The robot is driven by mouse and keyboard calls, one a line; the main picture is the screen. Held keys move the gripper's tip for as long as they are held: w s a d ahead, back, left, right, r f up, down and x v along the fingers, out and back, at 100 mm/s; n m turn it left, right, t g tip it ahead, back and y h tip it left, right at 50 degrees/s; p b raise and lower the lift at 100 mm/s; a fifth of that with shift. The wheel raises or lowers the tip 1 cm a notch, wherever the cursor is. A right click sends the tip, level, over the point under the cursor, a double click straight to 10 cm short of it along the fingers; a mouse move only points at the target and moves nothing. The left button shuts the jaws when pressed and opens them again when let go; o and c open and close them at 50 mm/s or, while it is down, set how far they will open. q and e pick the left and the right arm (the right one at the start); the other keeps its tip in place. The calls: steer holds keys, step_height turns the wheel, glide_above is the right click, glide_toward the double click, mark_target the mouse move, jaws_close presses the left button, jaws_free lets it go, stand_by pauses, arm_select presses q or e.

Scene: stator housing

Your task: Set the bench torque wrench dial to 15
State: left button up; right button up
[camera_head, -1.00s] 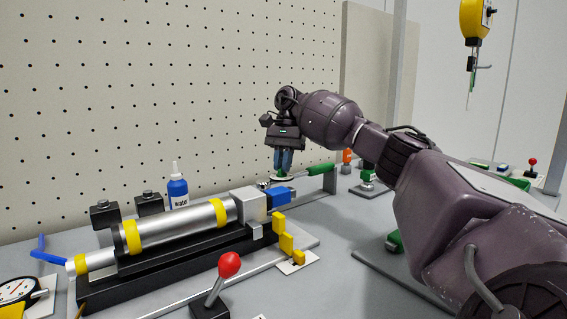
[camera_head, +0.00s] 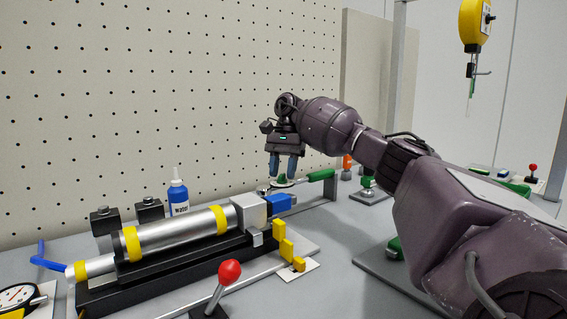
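My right gripper (camera_head: 282,167) comes in from the right and points down, with its two blue fingers spread apart. A small round dial with a green knob (camera_head: 282,180) lies just below and between the fingertips. I cannot tell whether a finger touches it, and its scale and reading are too small to make out. The bench torque wrench has a green handle (camera_head: 321,175) just right of the dial. My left gripper is not in view.
A silver cylinder with yellow bands (camera_head: 178,233) lies in a black cradle at the left front. A blue water bottle (camera_head: 178,196) stands behind it. A red-knobbed lever (camera_head: 229,273) is in front. A round gauge (camera_head: 18,296) sits at the left edge. A yellow hoist (camera_head: 474,25) hangs at the upper right.

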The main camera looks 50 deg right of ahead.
mark_target(282, 174)
steer(key=shift+d+r, duration=0.15)
steer(key=shift+r, duration=0.4)
steer(key=shift+p+v, duration=0.8)
steer(key=shift+v, duration=0.3)
steer(key=shift+d+r+p, duration=0.15)
steer(key=shift+r+p, duration=0.3)
steer(key=shift+r, duration=0.15)
steer(key=shift+w+d+r+p, duration=0.1)
steer(key=shift+d+r+p, duration=0.1)
steer(key=shift+r+p, duration=0.35)
steer(key=shift+w+d+r, duration=0.1)
steer(key=shift+d+r, duration=0.1)
steer(key=shift+r, duration=0.15)
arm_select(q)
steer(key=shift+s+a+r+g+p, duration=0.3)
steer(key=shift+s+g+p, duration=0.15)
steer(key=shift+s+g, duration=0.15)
arm_select(e)
steer(key=shift+d+r, duration=0.25)
steer(key=shift+r, duration=0.2)
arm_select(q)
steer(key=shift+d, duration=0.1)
arm_select(e)
steer(key=shift+w, duration=0.1)
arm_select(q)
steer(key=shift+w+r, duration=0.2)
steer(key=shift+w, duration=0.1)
